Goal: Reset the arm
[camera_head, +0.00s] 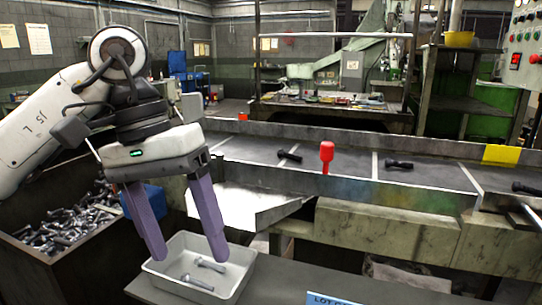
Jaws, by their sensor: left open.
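My left arm comes in from the left. Its gripper (190,256) points down with two purple fingers spread apart and nothing between them. The fingertips hang over or in front of a white tray (243,268); whether they touch it I cannot tell. Two silver bolts (210,264) lie in the tray, apart from each other. My right gripper is not in view.
A dark bin (62,277) full of bolts stands at the left. A conveyor (345,163) crosses behind, carrying dark bolts (399,164) and near a red knob (326,153). A grey table (290,280) holds the tray and a blue label (330,299). A control panel (524,45) hangs at right.

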